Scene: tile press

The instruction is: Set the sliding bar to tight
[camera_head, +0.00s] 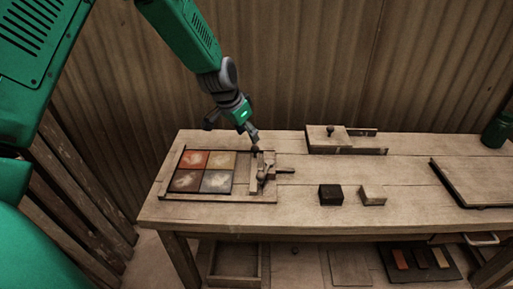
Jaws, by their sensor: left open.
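The tile press is a shallow wooden frame (220,198) at the left end of the workbench, holding red, tan, brown and grey tiles (203,172). The sliding bar (254,176) stands along the right side of the tiles, with a clamp-like piece and a dark handle (285,170) pointing right. My left gripper (232,129) is open above the far right part of the press. One finger reaches down close to a small dark knob (255,149) at the bar's far end; I cannot tell whether they touch. My right gripper is not in view.
On the wooden bench (310,212) lie a dark block (330,194), a pale notched block (373,195) and a knobbed wooden fixture (345,142). A corrugated wall stands behind.

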